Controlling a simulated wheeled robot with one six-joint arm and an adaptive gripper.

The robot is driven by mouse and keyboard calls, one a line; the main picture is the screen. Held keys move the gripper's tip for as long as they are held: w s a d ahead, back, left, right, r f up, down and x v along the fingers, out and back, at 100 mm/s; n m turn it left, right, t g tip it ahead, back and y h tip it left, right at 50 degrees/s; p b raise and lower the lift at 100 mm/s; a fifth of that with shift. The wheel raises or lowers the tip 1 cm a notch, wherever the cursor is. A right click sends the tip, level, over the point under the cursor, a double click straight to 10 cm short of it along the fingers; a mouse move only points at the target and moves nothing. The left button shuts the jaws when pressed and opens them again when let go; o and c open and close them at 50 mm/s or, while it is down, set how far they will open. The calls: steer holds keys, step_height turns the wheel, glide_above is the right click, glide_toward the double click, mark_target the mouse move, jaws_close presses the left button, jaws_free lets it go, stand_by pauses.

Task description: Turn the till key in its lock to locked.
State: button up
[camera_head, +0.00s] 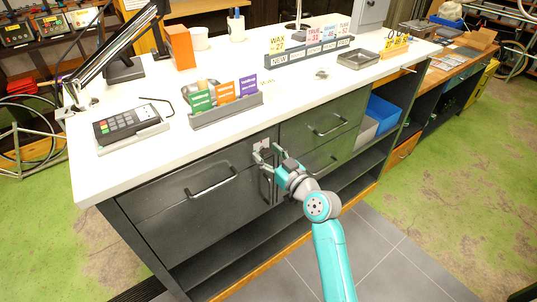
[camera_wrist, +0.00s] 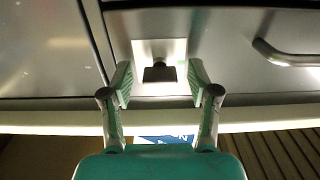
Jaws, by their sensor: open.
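The till key (camera_wrist: 160,73) shows in the wrist view as a small dark block standing out from a pale square lock plate (camera_wrist: 175,46). Its wider side lies across the picture. The lock plate (camera_head: 262,144) also shows in the head view, on the dark counter front between the left and right drawers. My gripper (camera_wrist: 160,84) is open, with one finger on each side of the key and a gap on both sides. In the head view my gripper (camera_head: 267,156) is right at the lock, and its fingers partly hide the key there. Any lock markings are unreadable.
Drawer handles (camera_head: 210,188) stick out on the left and at the right (camera_head: 328,127). The white countertop (camera_head: 165,160) above bears a card terminal (camera_head: 128,124) and a card rack (camera_head: 228,112). Open shelves lie below. The tiled floor (camera_head: 400,260) in front is clear.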

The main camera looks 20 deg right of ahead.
steer(key=shift+c, duration=0.2)
jaws_close()
steer(key=shift+m, duration=8.9)
